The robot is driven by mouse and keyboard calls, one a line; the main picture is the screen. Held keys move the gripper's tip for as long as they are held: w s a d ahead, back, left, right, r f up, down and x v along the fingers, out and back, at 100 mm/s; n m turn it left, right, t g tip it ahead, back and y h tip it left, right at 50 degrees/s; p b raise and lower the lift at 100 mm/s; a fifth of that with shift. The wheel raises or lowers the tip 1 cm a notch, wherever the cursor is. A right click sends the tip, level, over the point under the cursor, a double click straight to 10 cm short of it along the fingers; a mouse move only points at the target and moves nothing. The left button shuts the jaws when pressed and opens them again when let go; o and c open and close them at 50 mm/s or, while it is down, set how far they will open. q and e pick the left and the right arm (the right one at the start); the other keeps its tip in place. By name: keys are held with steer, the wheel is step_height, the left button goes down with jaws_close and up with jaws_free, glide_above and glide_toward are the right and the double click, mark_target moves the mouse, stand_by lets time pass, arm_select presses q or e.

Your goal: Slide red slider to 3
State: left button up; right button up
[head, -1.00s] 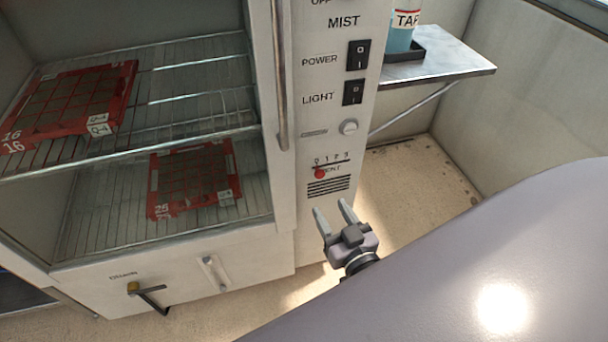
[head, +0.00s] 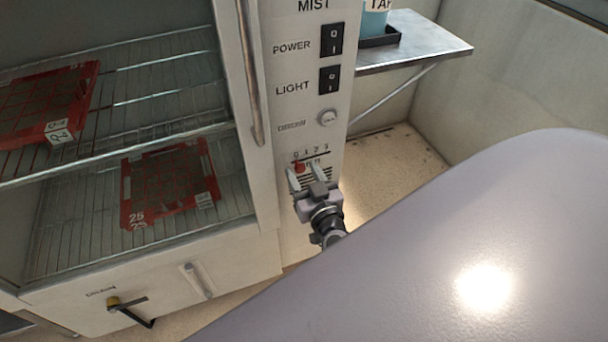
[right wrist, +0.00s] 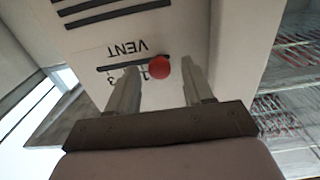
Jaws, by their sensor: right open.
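The red slider (head: 299,167) is a round red knob at the 0 end of a short horizontal slot marked 0 to 3 on the white control panel. In the right wrist view, which is upside down, the red knob (right wrist: 159,67) is at the right end of the VENT slot (right wrist: 118,65). My right gripper (head: 306,172) is open and empty, just in front of the slider, with its fingertips near the panel. In the wrist view the knob appears between the two fingers; contact cannot be told. My left gripper is not in view.
Above the slider are a round knob (head: 327,118), the LIGHT switch (head: 329,79) and the POWER switch (head: 332,40). A vertical door handle (head: 251,85) stands to the left. Vent slits lie below the slider. A metal shelf (head: 440,50) is at upper right.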

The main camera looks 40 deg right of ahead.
jaws_close()
steer(key=d, duration=0.2)
steer(key=s+d, duration=0.1)
steer(key=d, duration=0.2)
steer(key=d+p, duration=0.1)
steer(key=d, duration=0.1)
steer(key=shift+s+d, duration=0.2)
steer(key=shift+s, duration=0.15)
steer(key=shift+d, duration=0.2)
jaws_free()
steer(key=shift+s, duration=0.1)
steer(key=v, duration=0.7)
steer(key=shift+p, duration=0.4)
